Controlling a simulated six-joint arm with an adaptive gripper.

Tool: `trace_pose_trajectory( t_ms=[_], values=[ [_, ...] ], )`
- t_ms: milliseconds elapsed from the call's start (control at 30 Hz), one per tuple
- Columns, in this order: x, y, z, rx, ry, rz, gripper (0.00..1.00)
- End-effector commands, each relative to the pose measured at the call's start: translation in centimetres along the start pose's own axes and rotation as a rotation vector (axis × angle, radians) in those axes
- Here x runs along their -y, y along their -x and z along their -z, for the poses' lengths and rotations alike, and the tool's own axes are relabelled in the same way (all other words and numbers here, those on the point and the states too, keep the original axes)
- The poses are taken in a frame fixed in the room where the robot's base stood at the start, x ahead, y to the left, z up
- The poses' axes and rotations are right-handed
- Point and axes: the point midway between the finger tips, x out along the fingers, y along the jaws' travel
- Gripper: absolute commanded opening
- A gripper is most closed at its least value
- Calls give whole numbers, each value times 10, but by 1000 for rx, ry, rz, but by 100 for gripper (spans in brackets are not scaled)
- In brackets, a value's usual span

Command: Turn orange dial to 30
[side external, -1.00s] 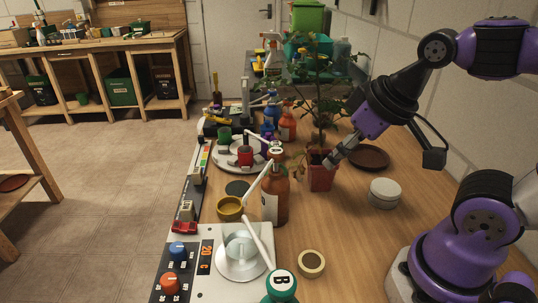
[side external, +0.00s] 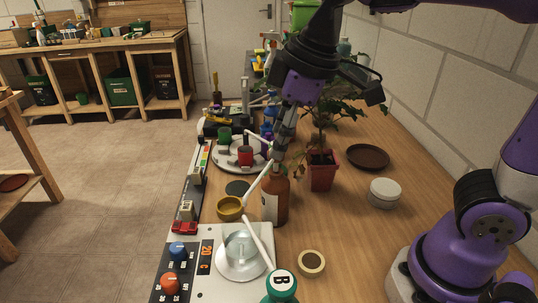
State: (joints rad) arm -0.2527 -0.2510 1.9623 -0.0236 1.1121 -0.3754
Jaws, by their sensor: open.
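The orange dial (side external: 170,283) sits on the dark control strip of the white device at the lower left, below a blue dial (side external: 178,251). A small display (side external: 205,257) beside the dials reads 20 with a C under it. The fine marks around the orange dial are too small to read. My gripper (side external: 279,160) points down just above the top of the brown bottle (side external: 275,198), well behind and to the right of the dial. It is open, with nothing visible held. It hides the bottle's cap, and I cannot tell whether it touches the bottle.
A silver dish (side external: 240,250) sits on the device's white plate. A green bottle marked B (side external: 282,284), a tape roll (side external: 311,263), a yellow cup (side external: 229,208) and a potted plant (side external: 321,172) stand nearby. A white round tin (side external: 384,193) is at right.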

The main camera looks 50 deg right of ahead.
Motion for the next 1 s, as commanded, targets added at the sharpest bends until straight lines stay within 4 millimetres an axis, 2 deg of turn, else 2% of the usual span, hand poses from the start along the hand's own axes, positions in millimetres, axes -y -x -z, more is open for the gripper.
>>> trace_pose_trajectory(
  t_ms=[33,200,300,400,500,600,767,1000],
  values=[
    [10,-6,24,31,136,36,60],
    [56,-31,88,111,594,142,60],
    [89,-51,112,147,836,199,60],
    [118,-68,126,172,1027,244,60],
    [138,-80,131,190,1149,275,60],
    [148,-86,133,196,1211,290,60],
    [152,-101,129,199,1226,295,60],
    [157,-146,114,201,1224,295,60]
  ],
)
